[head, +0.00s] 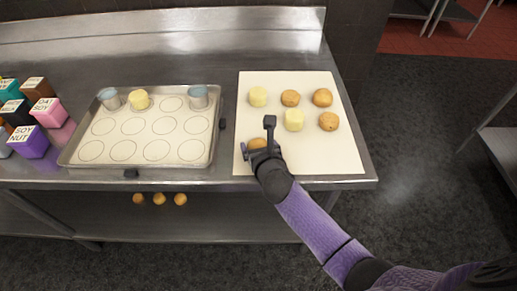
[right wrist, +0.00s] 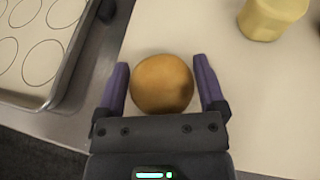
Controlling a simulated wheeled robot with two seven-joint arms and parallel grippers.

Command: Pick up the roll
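A round golden-brown roll (right wrist: 161,84) lies on the white board between the fingers of my right gripper in the right wrist view. It also shows in the head view (head: 258,144), partly hidden by the gripper. My right gripper (right wrist: 160,88) is open around the roll, with a small gap on each side. In the head view my right gripper (head: 259,139) is over the board's near left part. Other brown rolls (head: 290,98) and pale yellow pieces (head: 294,119) sit farther back on the same board. My left gripper is not in view.
The white board (head: 310,165) lies on a steel table. A baking tray (head: 214,145) with printed circles, two metal cups and a yellow piece stands to the left. Labelled boxes (head: 30,143) are at the far left. Several small round items (head: 159,199) lie on the lower shelf.

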